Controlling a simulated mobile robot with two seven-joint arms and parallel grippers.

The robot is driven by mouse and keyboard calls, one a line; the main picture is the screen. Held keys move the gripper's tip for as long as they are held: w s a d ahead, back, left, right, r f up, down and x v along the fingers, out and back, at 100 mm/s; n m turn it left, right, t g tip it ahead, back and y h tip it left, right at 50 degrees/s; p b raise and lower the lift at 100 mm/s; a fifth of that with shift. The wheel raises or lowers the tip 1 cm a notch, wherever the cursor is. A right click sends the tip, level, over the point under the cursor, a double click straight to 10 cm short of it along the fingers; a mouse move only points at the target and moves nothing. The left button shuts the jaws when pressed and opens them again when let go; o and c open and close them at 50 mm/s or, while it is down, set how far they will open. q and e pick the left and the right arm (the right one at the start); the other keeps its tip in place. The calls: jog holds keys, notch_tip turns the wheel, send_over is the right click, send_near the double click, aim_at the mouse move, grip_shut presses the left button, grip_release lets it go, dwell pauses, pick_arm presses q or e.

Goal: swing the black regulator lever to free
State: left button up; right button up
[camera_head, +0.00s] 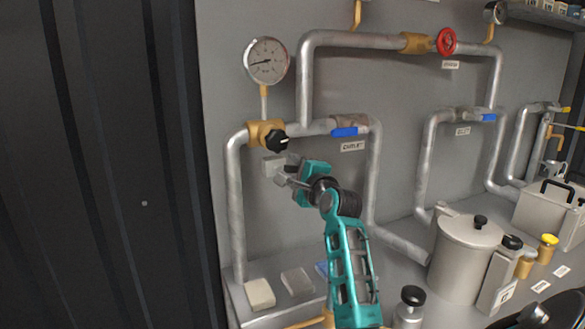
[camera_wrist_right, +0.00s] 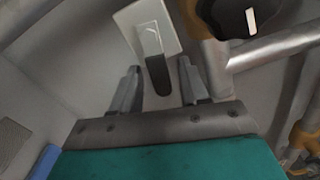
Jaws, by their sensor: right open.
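The black regulator lever (camera_wrist_right: 157,76) sticks out from a pale square plate (camera_wrist_right: 128,17) in the right wrist view. In that view my open right gripper (camera_wrist_right: 158,80) has one finger on each side of the lever, with a gap visible on both sides. In the head view the plate (camera_head: 271,167) shows on the wall just below a black knob, and my right gripper (camera_head: 286,170) is in front of it, hiding most of the lever. I cannot tell how deep the fingers reach along the lever. My left gripper is not in view.
The black knob (camera_head: 277,141) on a brass valve (camera_head: 258,130) is close above the gripper. Pipes with blue handles (camera_head: 344,132) run along the wall. A pressure gauge (camera_head: 266,61) is above. A metal pot (camera_head: 466,255) and bottles stand on the bench at right.

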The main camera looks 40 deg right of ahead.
jog(key=shift+x, duration=0.85)
grip_shut()
